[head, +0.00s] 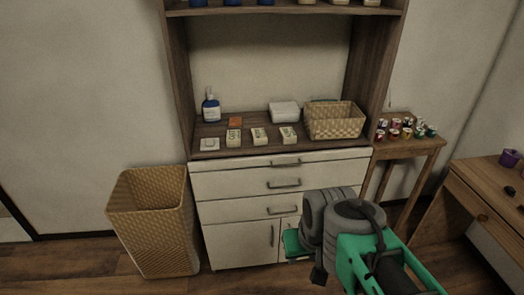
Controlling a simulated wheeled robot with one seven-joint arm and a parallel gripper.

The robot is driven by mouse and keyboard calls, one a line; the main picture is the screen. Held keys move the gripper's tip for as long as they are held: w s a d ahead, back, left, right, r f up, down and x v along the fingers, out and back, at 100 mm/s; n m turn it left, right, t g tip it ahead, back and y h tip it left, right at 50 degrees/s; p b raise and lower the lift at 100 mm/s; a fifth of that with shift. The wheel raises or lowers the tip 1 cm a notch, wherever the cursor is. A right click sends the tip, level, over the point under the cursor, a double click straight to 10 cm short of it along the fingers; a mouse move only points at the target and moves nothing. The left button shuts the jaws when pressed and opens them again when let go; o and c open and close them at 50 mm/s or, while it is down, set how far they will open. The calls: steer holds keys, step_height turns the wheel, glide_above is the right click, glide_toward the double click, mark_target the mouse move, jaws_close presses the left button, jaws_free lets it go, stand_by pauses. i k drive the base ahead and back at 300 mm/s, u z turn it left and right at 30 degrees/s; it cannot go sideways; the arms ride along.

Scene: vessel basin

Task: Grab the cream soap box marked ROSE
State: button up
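Three small cream boxes stand in a row on the wooden top of the cabinet: a left box (233,138), a middle box (259,137) and a right box (288,135). Each has dark marks on it, too small to read, so I cannot tell which says ROSE. My arm reaches in from the lower right, in front of the cabinet drawers. My gripper (298,246) seems to be at its left end, below and apart from the boxes. Its fingers are mostly hidden behind the arm, and I cannot see whether they are open.
A blue bottle (211,106), an orange block (235,122), a white square dish (209,144), a white stack (284,111) and a woven basket (334,122) surround the boxes. A tall wicker bin (153,222) stands left. A side table (411,145) with several cans stands right.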

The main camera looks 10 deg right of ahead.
mark_target(258, 135)
steer(key=z, duration=0.05)
steer(key=k, duration=0.65)
steer(key=u, duration=0.75)
steer(key=i, duration=1.95)
steer(key=z, duration=0.15)
